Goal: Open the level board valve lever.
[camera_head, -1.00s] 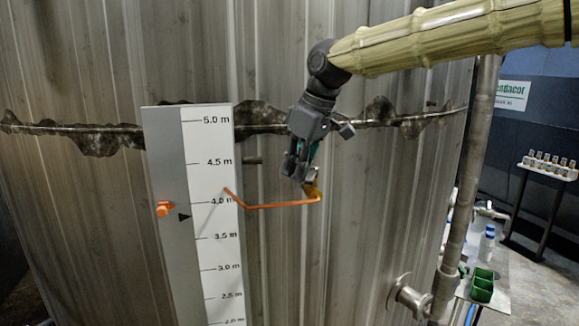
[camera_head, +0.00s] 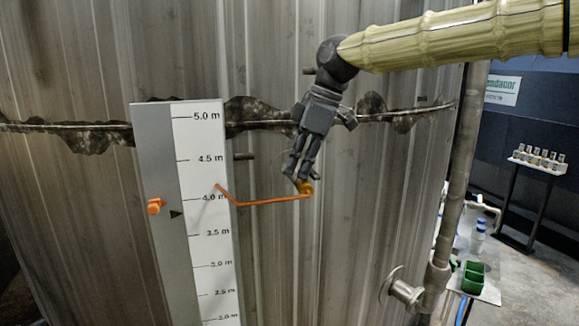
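The level board (camera_head: 155,150) is a tall grey and white panel with metre marks, standing against the metal tank wall. An orange bent rod (camera_head: 265,202) reaches right from near its 4.0 m mark and ends in a small yellow-orange piece (camera_head: 306,188); this looks like the lever. A short orange knob (camera_head: 155,206) sticks out of the board's left side. My gripper (camera_head: 297,177) points down, with its fingertips at the rod's yellow-orange end. The fingers look close together and partly cover that end. Whether they grip it or only touch it is not clear.
The ribbed tank wall (camera_head: 340,230) is close behind the board and my gripper. A vertical pipe (camera_head: 454,185) and a flanged stub (camera_head: 402,292) stand to the right. Farther right are a green bin (camera_head: 473,278), a bottle (camera_head: 479,237) and a small rack (camera_head: 540,162).

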